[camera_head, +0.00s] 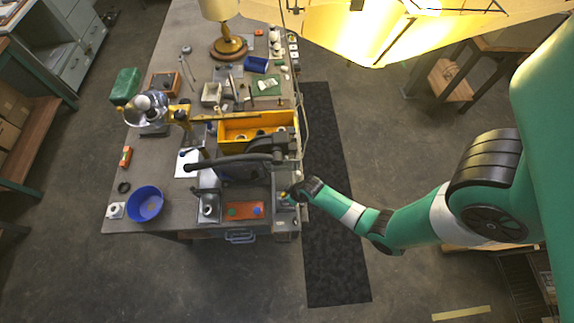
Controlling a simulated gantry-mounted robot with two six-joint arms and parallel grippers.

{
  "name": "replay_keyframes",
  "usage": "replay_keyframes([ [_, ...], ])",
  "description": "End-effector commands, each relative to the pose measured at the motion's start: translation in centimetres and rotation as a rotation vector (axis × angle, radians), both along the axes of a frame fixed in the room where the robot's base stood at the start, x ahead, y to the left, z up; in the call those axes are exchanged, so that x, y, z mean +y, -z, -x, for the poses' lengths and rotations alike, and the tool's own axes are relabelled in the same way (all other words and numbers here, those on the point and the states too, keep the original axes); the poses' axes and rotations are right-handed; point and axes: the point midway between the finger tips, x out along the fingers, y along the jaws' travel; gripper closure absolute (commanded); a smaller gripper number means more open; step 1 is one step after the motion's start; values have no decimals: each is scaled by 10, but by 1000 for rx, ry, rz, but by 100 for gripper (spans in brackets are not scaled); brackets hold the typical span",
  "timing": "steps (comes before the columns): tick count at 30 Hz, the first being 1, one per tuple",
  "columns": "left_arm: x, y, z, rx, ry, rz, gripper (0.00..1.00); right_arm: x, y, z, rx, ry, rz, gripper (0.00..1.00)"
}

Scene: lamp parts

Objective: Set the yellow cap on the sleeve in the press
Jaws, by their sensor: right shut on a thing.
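My right gripper (287,196) reaches in from the right to the front right corner of the bench. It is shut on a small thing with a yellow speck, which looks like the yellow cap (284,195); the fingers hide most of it. A dark machine with a long curved arm (235,161), which looks like the press, stands just left of the gripper at the bench's front. I cannot make out the sleeve for certain at this size. My left gripper is not in view.
A yellow bin (259,122) stands behind the dark machine. An orange tray (244,211) with small green and blue parts lies left of the gripper. A blue bowl (145,203) is at the front left. A brass lamp (229,46) stands at the back. The floor mat (337,240) is clear.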

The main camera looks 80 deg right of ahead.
Motion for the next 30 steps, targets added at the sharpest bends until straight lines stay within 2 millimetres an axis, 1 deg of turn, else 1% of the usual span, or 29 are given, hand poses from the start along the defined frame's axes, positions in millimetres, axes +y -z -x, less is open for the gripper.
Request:
replay_keyframes([
  [14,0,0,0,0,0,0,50,0,0,0,0,0,0,100],
  [30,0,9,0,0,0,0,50,0,10,0,-1,0,0,100],
])
